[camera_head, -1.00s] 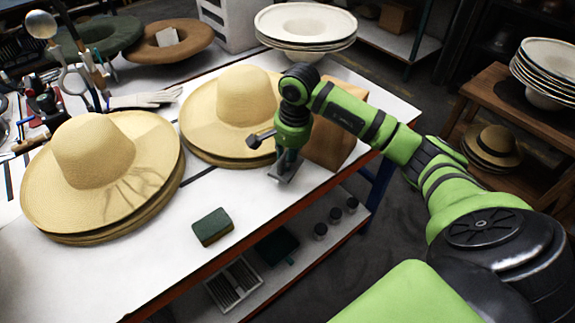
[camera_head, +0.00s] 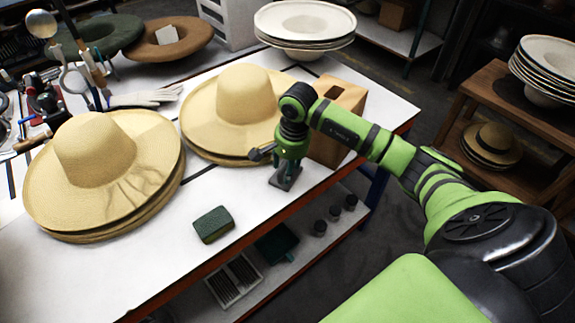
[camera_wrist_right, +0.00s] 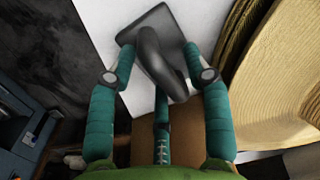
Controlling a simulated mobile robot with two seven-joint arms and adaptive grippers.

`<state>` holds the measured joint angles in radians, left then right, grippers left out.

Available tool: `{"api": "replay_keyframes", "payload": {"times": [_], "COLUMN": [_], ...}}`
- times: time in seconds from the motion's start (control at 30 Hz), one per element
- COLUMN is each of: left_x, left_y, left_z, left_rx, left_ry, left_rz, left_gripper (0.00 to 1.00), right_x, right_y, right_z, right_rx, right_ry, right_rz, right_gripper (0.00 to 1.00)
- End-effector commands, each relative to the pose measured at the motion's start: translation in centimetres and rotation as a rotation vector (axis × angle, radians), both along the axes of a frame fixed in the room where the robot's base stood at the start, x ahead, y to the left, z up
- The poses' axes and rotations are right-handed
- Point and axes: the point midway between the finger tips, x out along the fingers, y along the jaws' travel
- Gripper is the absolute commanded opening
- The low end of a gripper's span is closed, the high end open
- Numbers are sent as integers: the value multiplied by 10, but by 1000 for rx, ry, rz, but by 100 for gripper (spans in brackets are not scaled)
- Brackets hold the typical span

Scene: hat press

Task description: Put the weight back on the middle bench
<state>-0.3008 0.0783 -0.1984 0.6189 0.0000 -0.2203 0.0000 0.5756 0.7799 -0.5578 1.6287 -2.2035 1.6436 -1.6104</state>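The weight (camera_head: 285,184) is a dark grey metal block with a flat plate and a curved handle, on the white bench (camera_head: 262,268) near its front edge. It shows closer in the right wrist view (camera_wrist_right: 160,52). My right gripper (camera_head: 286,172) points down over it. The fingers partly hide the weight in the head view. My left gripper is not in view.
Straw hats (camera_head: 245,95) lie behind the weight, with more straw hats (camera_head: 95,150) at left. A green sponge (camera_head: 213,225) lies front left. Bare bench surrounds the sponge.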

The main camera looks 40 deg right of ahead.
Motion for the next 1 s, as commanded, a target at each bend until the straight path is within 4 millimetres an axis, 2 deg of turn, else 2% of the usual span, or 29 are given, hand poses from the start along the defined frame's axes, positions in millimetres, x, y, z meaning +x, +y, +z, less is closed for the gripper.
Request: {"api": "replay_keyframes", "payload": {"times": [0.23,0.33,0.7,0.83,1.0], "left_x": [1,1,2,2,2], "left_y": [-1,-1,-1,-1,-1], "left_z": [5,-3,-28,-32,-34], "left_rx": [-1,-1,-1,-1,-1], "left_ry": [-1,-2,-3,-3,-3], "left_rz": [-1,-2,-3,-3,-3], "left_gripper": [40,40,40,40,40], "right_x": [0,0,-7,-10,-12], "right_y": [1,-1,-5,-6,-6], "right_z": [4,13,89,109,121], "right_rx": [1,0,0,0,-1], "right_ry": [0,-4,-7,-4,0], "right_rz": [0,0,1,-1,0], "right_gripper": [50,50,50,50,50]}}
